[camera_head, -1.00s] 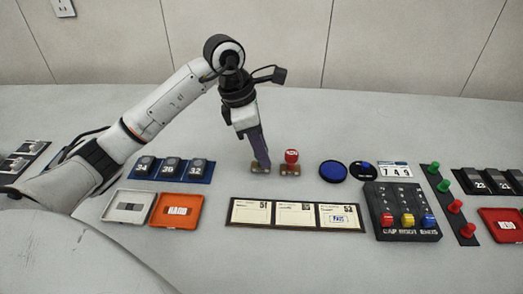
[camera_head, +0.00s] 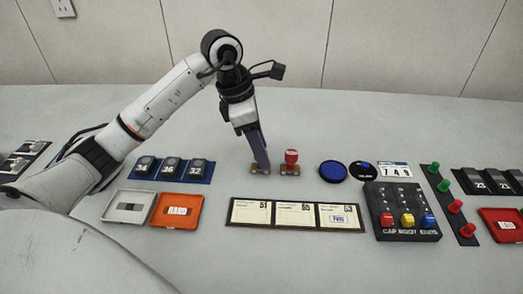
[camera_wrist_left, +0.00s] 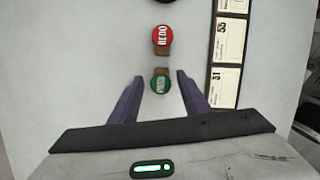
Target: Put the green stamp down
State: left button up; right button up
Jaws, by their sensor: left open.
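The green stamp (camera_wrist_left: 160,85) stands on the table between the spread fingers of my left gripper (camera_wrist_left: 160,92), with a clear gap on both sides in the left wrist view. In the head view my left gripper (camera_head: 261,165) reaches down over it, and the fingers hide most of the stamp; a brown base shows at their tips. The red-topped stamp (camera_head: 291,157) stands just to the right, and it also shows in the left wrist view (camera_wrist_left: 162,36). My left gripper is open and holds nothing. My right gripper is not in view.
A strip with three cards (camera_head: 297,228) lies in front. A blue ink pad (camera_head: 333,172) and a black button box (camera_head: 405,212) are to the right. A blue rack (camera_head: 172,178), an orange tray (camera_head: 202,222) and a grey tray (camera_head: 108,210) are to the left. The table behind is clear.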

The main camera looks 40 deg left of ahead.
pick_arm(q)
jog(key=v, duration=1)
jog(key=shift+r, duration=0.4)
jog(key=shift+s, duration=0.1)
